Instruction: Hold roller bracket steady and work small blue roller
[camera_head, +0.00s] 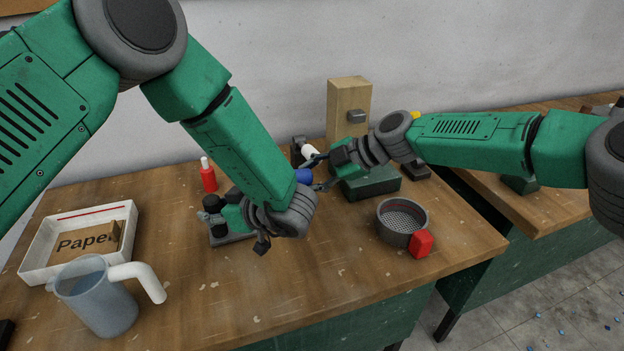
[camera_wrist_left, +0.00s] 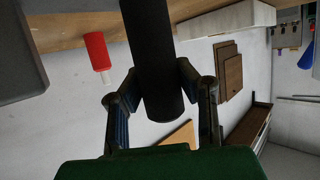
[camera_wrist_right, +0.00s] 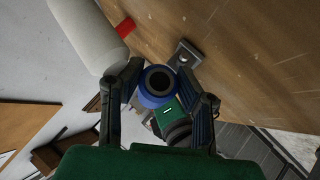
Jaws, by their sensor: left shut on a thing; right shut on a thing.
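The small blue roller (camera_head: 304,176) is near the table's middle; its blue ring with a dark core shows in the right wrist view (camera_wrist_right: 153,99). My right gripper (camera_head: 319,174) is shut on it, with a finger on each side (camera_wrist_right: 160,85). A black upright cylinder (camera_head: 212,203) stands on a grey base (camera_head: 229,238) and looks like the roller bracket. My left gripper (camera_head: 219,212) is shut on this cylinder, which fills the space between its fingers in the left wrist view (camera_wrist_left: 155,55). My left forearm and wrist hide much of the space between bracket and roller.
A red bottle (camera_head: 208,178) stands behind the bracket. A white roller (camera_head: 309,152), green block (camera_head: 370,184) and wooden block (camera_head: 347,105) are near my right gripper. A sieve (camera_head: 402,222) with a red block, a white tray (camera_head: 38,247) and a jug (camera_head: 100,300) flank clear front table.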

